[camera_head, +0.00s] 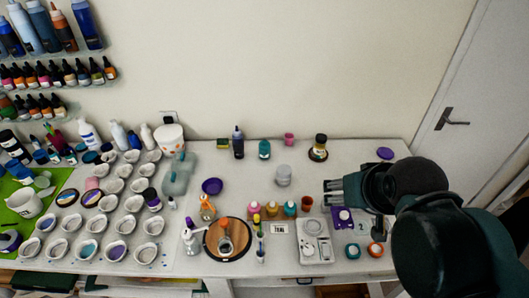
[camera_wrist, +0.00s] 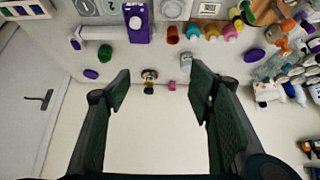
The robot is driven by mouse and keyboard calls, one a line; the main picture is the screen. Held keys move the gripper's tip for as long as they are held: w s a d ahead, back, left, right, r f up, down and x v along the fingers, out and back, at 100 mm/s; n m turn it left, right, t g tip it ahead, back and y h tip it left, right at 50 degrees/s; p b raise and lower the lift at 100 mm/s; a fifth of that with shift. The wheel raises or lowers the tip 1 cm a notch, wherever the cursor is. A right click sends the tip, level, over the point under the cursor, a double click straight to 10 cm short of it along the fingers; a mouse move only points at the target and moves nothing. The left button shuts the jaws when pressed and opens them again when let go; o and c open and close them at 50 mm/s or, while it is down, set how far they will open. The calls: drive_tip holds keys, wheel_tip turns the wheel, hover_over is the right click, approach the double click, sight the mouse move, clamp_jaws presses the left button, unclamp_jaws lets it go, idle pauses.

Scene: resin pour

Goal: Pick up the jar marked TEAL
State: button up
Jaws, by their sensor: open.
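No jar lettering is readable, so I cannot tell which jar is marked TEAL. My gripper (camera_head: 331,191) is above the table, right of the row. A dark-capped jar with a gold band (camera_head: 320,148) stands at the back, also visible in the wrist view (camera_wrist: 149,77).
A brown-red cup (camera_head: 307,203) stands beside the row. A white scale (camera_head: 315,240), a purple device (camera_head: 343,217) and a clear jar (camera_head: 283,175) are near my gripper. Many white cups (camera_head: 133,204) fill the left. The back right table is mostly clear.

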drive_tip(key=w+a+r+m+g+p, duration=0.1)
drive_tip(key=w+a+r+m+g, duration=0.2)
drive_tip(key=w, duration=0.9)
drive_tip(key=m+g+p, duration=0.2)
drive_tip(key=m+p, duration=0.1)
drive_tip(key=m, duration=0.5)
hover_over(264, 141)
drive_tip(key=s+d, duration=0.7)
drive_tip(key=s, duration=0.2)
wheel_tip(264, 141, down, 9)
drive_tip(key=w+a+f+m, duration=0.1)
drive_tip(key=w+a+f, duration=0.1)
drive_tip(key=f, duration=0.2)
drive_tip(key=w+a+f+m+g+h, duration=0.1)
drive_tip(key=w+a+f, duration=0.2)
drive_tip(key=f, duration=0.2)
drive_tip(key=w+a+f+m, duration=0.1)
drive_tip(key=w+a+f, duration=0.1)
drive_tip(key=w+f, duration=0.1)
drive_tip(key=shift+w+a+f+m+h+p, duration=0.1)
drive_tip(key=shift+a+f+m+h+p, duration=0.1)
drive_tip(key=shift+f, duration=0.15)
drive_tip(key=shift+w+a+f+m+h+p, duration=0.1)
drive_tip(key=shift+f+h, duration=0.1)
drive_tip(key=shift+f, duration=0.1)
drive_tip(key=shift+a+f+g, duration=0.1)
drive_tip(key=shift+f+g, duration=0.2)
drive_tip(key=shift+f, duration=0.05)
